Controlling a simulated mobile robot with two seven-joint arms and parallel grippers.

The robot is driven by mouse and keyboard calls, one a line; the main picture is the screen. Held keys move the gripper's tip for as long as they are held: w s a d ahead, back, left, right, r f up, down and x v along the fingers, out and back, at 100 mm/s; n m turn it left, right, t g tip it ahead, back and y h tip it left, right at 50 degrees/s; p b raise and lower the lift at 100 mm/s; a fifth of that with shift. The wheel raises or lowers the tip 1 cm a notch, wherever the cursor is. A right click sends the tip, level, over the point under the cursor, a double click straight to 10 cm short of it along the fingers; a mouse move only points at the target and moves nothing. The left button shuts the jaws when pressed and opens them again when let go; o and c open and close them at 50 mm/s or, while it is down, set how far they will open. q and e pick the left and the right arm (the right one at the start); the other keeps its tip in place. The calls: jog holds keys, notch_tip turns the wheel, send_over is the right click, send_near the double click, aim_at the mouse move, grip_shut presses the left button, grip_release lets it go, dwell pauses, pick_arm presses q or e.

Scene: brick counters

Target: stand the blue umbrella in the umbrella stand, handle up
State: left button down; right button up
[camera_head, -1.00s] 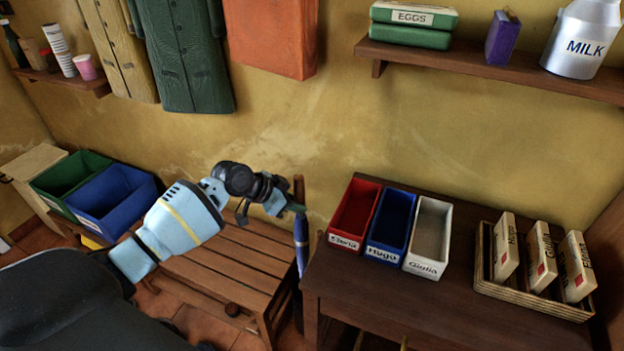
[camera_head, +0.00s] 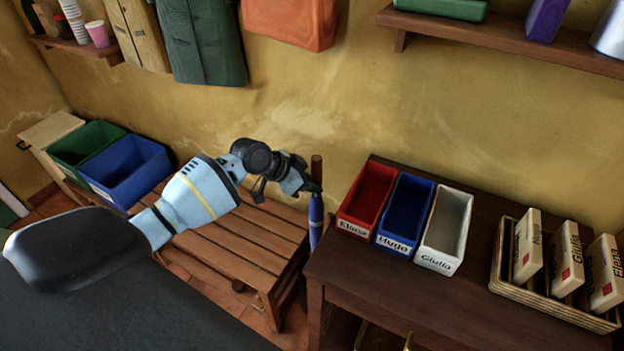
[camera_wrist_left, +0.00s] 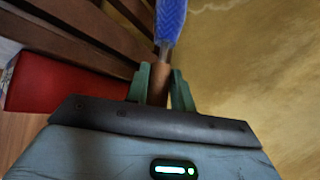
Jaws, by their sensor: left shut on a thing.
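The blue umbrella (camera_head: 316,222) hangs upright in the head view, between the slatted bench and the dark table. Its brown handle (camera_head: 317,168) points up and its blue part points down. My left gripper (camera_head: 310,190) is shut on the handle. In the left wrist view, the green fingers (camera_wrist_left: 161,88) sit either side of the handle, and the blue part (camera_wrist_left: 171,20) extends away beyond them. The umbrella's lower end is hidden or lost in shadow beside the table. I cannot make out the umbrella stand clearly; the gap there is dark. My right gripper is not in view.
The slatted bench (camera_head: 235,245) is left of the umbrella. The dark table (camera_head: 385,290) is close on its right, with red (camera_head: 367,198), blue (camera_head: 405,213) and white (camera_head: 445,230) bins. Green and blue crates (camera_head: 128,170) stand far left. A red object (camera_wrist_left: 60,82) shows in the wrist view.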

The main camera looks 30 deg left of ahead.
pick_arm(q)
jog(key=shift+f+b, duration=0.35)
jog(key=shift+f, duration=0.4)
jog(key=shift+f+b, duration=0.75)
jog(key=shift+f, duration=0.35)
jog(key=shift+f+b, duration=0.45)
jog(key=shift+f, duration=0.4)
jog(key=f+b, duration=0.1)
jog(key=f, duration=0.1)
jog(key=b, duration=0.4)
send_over(311, 232)
jog(key=shift+w+a+f, duration=0.1)
jog(key=shift+w+f, duration=0.05)
jog(key=shift+f, duration=1.2)
jog(key=shift+w+a+f, duration=0.1)
jog(key=shift+f, duration=1.25)
jog(key=shift+f+b, duration=0.65)
jog(key=shift+f, duration=0.45)
jog(key=shift+f+b, duration=1.05)
jog(key=shift+f, duration=0.4)
jog(key=shift+f+b, duration=1.45)
jog(key=shift+f, duration=0.7)
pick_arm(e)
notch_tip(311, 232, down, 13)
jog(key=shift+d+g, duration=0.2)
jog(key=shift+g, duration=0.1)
pick_arm(q)
jog(key=shift+b, duration=0.3)
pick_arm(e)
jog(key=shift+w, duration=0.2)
